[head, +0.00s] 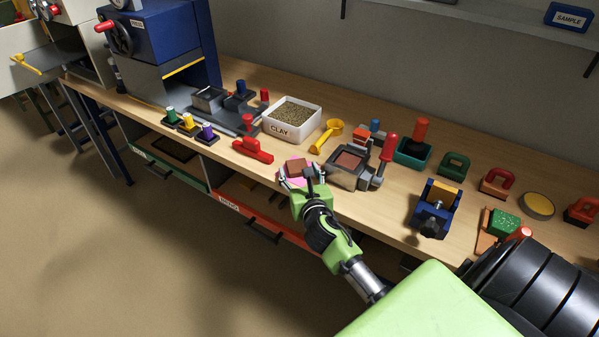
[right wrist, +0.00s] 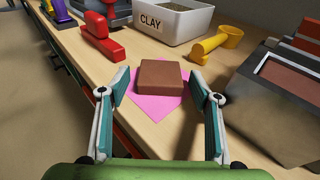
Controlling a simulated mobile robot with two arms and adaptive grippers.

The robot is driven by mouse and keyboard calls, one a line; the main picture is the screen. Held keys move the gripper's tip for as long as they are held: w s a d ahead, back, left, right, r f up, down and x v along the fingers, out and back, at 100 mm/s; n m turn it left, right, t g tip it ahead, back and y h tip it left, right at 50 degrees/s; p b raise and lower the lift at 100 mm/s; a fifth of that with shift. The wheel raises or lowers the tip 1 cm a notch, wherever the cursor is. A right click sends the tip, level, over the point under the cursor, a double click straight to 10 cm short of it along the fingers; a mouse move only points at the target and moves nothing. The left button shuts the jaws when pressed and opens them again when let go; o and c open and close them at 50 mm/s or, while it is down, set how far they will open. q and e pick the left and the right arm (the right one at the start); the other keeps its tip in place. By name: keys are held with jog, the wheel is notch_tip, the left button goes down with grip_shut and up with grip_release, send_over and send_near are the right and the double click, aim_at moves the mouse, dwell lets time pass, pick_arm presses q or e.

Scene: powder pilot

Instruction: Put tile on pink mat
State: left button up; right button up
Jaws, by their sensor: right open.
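The brown square tile (right wrist: 160,76) lies flat on the pink mat (right wrist: 148,110) on the bench, towards the mat's far side in the right wrist view. The tile (head: 296,166) and the mat (head: 291,179) also show in the head view, partly hidden by my gripper. My right gripper (right wrist: 161,95) is open, with its fingers apart on either side of the mat and nothing between them touching the tile that I can see. In the head view my right gripper (head: 301,180) is at the bench's front edge. My left gripper is not in view.
A grey press with a brown-filled mould (head: 350,162) stands close on the right. A red brush-like tool (head: 253,150), a white CLAY bin (head: 292,120) and a yellow scoop (head: 327,135) lie behind and left. A blue clamp (head: 435,208) stands further right.

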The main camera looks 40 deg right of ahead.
jog(key=shift+r, duration=0.2)
jog(key=v, duration=1.2)
